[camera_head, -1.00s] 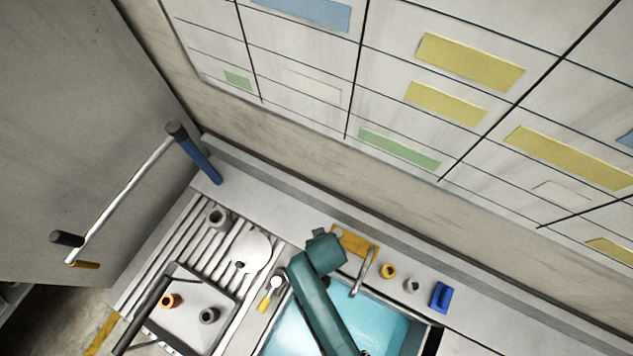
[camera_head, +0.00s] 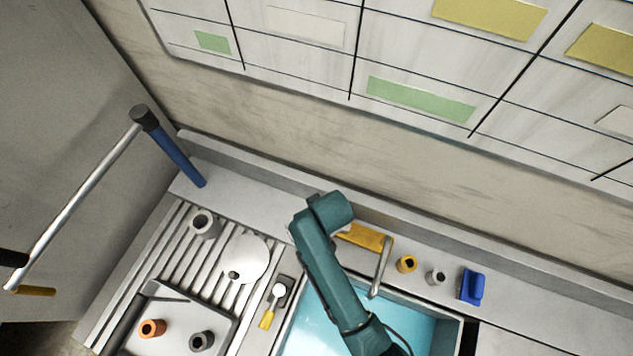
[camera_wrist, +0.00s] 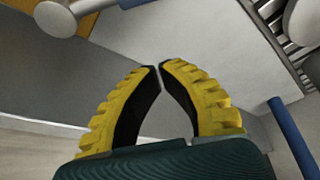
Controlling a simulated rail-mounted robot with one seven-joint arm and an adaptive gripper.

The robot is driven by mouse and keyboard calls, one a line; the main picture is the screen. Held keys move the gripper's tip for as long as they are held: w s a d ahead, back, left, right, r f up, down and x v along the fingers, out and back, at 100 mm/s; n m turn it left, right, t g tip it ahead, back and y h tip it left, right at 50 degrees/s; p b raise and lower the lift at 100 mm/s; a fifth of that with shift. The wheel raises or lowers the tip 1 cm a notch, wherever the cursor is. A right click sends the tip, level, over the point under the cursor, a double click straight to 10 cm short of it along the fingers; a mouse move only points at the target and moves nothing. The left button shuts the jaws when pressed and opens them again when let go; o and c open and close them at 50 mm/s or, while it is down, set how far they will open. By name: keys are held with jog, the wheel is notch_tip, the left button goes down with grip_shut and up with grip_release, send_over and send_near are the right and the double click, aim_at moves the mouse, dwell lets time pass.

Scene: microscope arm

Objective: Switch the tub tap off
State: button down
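The tub (camera_head: 410,322) is a sink basin filled with blue-green water in the head view. A silver tap spout (camera_head: 381,268) reaches over its back edge, next to a yellow plate (camera_head: 368,238). A yellow-ringed knob (camera_head: 406,264) and a grey knob (camera_head: 436,277) stand to its right; I cannot tell which part works the tap. In the wrist view my gripper (camera_wrist: 160,68) has its yellow fingers curved in, their tips together with nothing between them. My arm hides the gripper in the head view. A pale round-ended part (camera_wrist: 55,18) with yellow beside it lies beyond the fingers, upper left.
A blue block (camera_head: 472,286) sits on the ledge at right. A small round-headed piece with a yellow grip (camera_head: 268,316) lies left of the tub. A ribbed drainer holds a white disc (camera_head: 247,259) and a grey cup (camera_head: 205,224). A blue-ended rail (camera_head: 172,150) stands at left.

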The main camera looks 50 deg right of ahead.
jog(key=shift+x, duration=1.1)
jog(key=s, duration=0.1)
jog(key=s+a+p, duration=0.1)
jog(key=shift+s+a+f, duration=0.1)
jog(key=shift+s+f, duration=0.05)
jog(key=shift+s, duration=0.25)
jog(key=shift+s+a+f, duration=0.2)
jog(key=shift+s, duration=0.25)
jog(key=shift+s+a+r+p, duration=0.15)
jog(key=shift+s+a+p, duration=0.25)
jog(key=shift+p, duration=0.65)
jog(key=shift+s+f, duration=0.15)
jog(key=shift+f, duration=0.1)
